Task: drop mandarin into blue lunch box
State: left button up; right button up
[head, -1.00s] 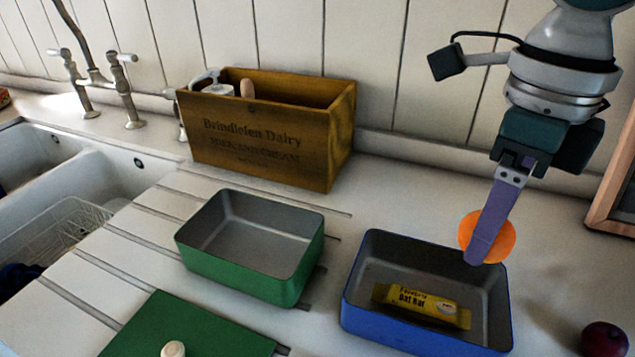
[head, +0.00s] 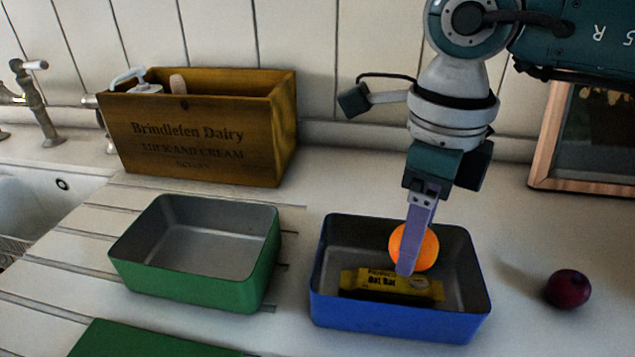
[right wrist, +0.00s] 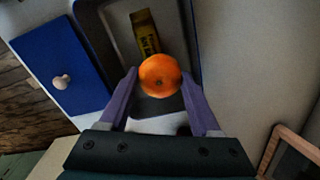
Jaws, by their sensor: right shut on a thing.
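The mandarin (head: 426,248) is an orange ball held between the purple fingers of my right gripper (head: 409,262), which is shut on it. It also shows in the right wrist view (right wrist: 160,76), between both fingertips. In the head view it appears over the opening of the blue lunch box (head: 395,322). I cannot tell exactly how high it is above the box floor. A yellow oat bar (head: 392,284) lies inside the blue box, partly behind a finger. My left gripper is not in view.
An open green box (head: 190,285) stands left of the blue one, with a green lid (head: 150,342) in front. A wooden crate (head: 200,140) stands behind. A dark plum (head: 567,289) lies to the right. A blue lid (right wrist: 62,78) shows in the right wrist view.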

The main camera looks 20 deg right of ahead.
jog(key=o, duration=1.4)
jog(key=shift+o, duration=0.2)
notch_tip(320, 180, up, 10)
jog(key=shift+b, duration=0.35)
